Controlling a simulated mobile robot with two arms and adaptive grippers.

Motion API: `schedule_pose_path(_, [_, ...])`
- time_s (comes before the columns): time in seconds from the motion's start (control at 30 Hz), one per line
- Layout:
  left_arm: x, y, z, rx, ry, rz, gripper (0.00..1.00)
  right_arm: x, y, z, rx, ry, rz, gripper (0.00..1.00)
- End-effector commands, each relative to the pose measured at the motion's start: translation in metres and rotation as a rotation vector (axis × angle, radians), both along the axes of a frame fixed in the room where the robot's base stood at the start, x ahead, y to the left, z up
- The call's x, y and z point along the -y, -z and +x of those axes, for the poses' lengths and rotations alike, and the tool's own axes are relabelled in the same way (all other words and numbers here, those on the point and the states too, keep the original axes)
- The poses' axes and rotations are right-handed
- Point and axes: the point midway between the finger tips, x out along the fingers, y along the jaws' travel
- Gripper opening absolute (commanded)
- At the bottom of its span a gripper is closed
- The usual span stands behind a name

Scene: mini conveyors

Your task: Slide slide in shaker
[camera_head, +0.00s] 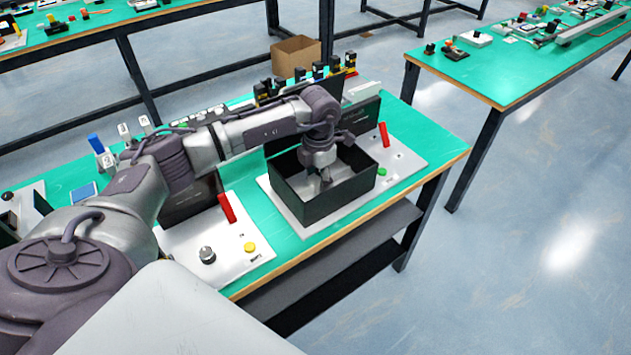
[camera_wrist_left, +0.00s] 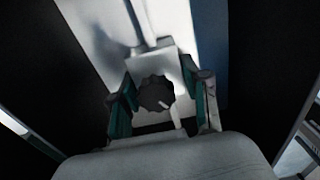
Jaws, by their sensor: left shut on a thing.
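An open black box (camera_head: 338,202), which I take to be the shaker, stands on a light plate on the green table. My left gripper (camera_head: 323,180) reaches down inside its walls. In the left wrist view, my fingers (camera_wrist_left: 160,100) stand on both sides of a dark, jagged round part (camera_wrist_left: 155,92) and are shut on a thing. A pale block (camera_wrist_left: 155,66) with a narrow bar lies just beyond it. I cannot tell clearly which part is the slide. Dark box walls fill both sides of the wrist view. My right gripper is not in view.
Red levers (camera_head: 384,135) stand on the light plates beside the box. Several small devices line the table's back. Clear floor lies to the right.

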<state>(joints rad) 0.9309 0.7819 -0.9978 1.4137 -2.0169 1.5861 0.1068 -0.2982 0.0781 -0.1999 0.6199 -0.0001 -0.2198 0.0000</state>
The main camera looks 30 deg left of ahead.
Motion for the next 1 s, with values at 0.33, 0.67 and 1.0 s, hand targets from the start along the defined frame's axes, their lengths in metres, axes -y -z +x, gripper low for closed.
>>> schedule_pose_path(0.33, [0.000, -0.001, 0.000, 0.002, 0.000, -0.001, 0.72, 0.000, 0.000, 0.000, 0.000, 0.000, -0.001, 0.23])
schedule_pose_path(0.67, [0.000, -0.023, 0.001, 0.005, 0.001, -0.001, 0.72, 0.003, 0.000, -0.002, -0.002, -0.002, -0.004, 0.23])
schedule_pose_path(1.0, [0.000, -0.093, 0.001, 0.005, 0.001, -0.001, 0.72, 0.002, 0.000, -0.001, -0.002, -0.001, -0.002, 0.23])
